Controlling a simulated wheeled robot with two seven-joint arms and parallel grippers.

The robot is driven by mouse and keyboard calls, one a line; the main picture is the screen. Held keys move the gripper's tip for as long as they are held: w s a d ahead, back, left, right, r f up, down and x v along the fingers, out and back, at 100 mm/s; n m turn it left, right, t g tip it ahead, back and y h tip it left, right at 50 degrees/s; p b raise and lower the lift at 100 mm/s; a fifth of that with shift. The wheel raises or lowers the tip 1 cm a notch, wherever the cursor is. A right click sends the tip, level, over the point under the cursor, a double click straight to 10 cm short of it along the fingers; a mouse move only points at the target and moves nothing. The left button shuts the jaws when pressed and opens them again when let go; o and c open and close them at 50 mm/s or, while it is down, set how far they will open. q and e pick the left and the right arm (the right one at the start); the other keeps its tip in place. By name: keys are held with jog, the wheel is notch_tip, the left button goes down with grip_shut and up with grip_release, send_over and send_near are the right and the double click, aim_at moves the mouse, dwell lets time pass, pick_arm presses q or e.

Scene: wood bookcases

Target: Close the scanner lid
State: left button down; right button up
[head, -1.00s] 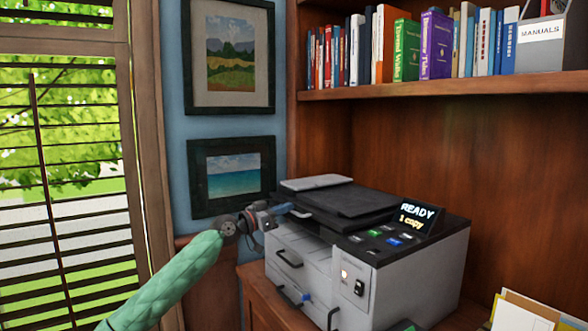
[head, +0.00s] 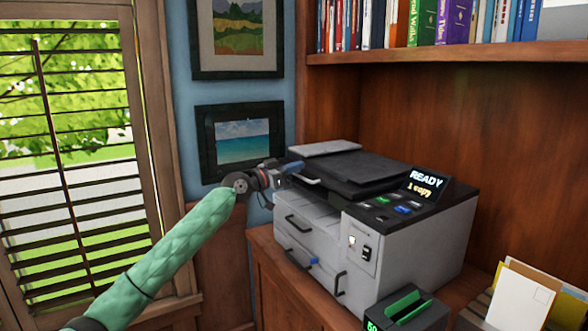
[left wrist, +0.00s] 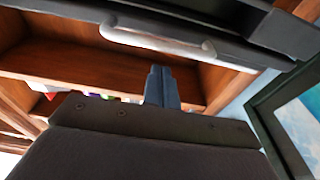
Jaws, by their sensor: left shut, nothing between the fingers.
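The printer-scanner (head: 408,245) stands on the wooden cabinet, with READY on its small screen. Its dark scanner lid (head: 352,172) lies flat or nearly flat on top; I cannot tell whether a thin gap is left under it. A pale bar handle (head: 306,180) is on the lid's left edge, and it shows at the top of the left wrist view (left wrist: 155,42). My left gripper (head: 294,168) is at this edge, close to the handle. Its fingers (left wrist: 161,85) are together and empty; I cannot tell whether they touch the lid. My right gripper is out of view.
A green-lit device (head: 408,312) stands in front of the printer, and papers (head: 522,300) stand at the right. A bookshelf (head: 450,52) hangs above. Framed pictures (head: 240,142) and a shuttered window (head: 70,150) are on the left. The air above the lid is clear.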

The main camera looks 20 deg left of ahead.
pick_arm(q)
jog(key=r+b+v, duration=0.1)
jog(key=b+v, duration=0.1)
jog(key=v, duration=0.7)
jog(key=shift+s+a+r, duration=0.25)
jog(key=shift+s+r, duration=0.05)
jog(key=shift+s, duration=0.05)
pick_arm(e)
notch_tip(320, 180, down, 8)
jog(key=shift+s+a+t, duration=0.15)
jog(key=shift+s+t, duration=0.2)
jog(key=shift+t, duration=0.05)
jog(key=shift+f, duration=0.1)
